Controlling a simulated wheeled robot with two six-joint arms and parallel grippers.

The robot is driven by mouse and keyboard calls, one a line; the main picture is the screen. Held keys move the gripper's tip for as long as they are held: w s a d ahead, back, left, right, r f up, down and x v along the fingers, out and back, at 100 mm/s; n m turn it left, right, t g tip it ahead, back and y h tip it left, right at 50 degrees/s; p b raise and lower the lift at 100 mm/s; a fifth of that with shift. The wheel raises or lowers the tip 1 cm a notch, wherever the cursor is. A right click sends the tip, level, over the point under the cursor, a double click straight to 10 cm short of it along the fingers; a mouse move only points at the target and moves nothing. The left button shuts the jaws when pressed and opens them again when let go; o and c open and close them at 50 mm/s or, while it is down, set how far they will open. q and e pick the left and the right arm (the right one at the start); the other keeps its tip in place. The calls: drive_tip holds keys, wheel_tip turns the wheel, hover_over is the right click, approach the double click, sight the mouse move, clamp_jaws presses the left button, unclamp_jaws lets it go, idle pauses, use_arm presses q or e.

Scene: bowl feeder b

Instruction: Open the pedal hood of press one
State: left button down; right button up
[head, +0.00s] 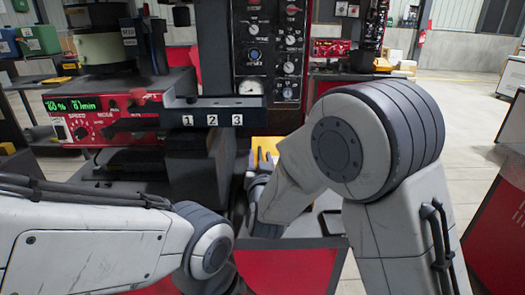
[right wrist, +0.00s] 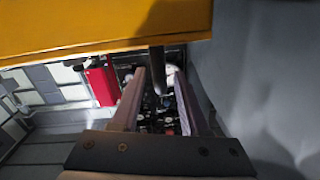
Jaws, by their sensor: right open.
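A yellow part, which looks like the pedal hood (head: 264,149), shows low behind my right arm in the head view; much of it is hidden. In the right wrist view the yellow hood (right wrist: 100,30) spans the upper left as a broad panel with a straight lower edge. My right gripper (right wrist: 160,76) is open below that edge, fingers apart. A dark round bar (right wrist: 157,58) shows between and beyond the fingertips. I cannot tell if anything touches it. In the head view my right fingers are hidden by the arm. My left arm is at lower left; its gripper is out of view.
A dark panel with gauges and dials (head: 270,50) stands behind. A red feeder controller (head: 105,119) is at left, with a dark bar labelled 1, 2, 3 (head: 213,107) beside it. A grey surface (right wrist: 250,75) is close on the right in the wrist view. Open floor (head: 455,105) lies right.

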sight(259, 150)
drive_tip(key=shift+w+a, duration=0.15)
drive_tip(key=shift+w, duration=1.8)
clamp_jaws()
drive_tip(key=shift+a, duration=0.15)
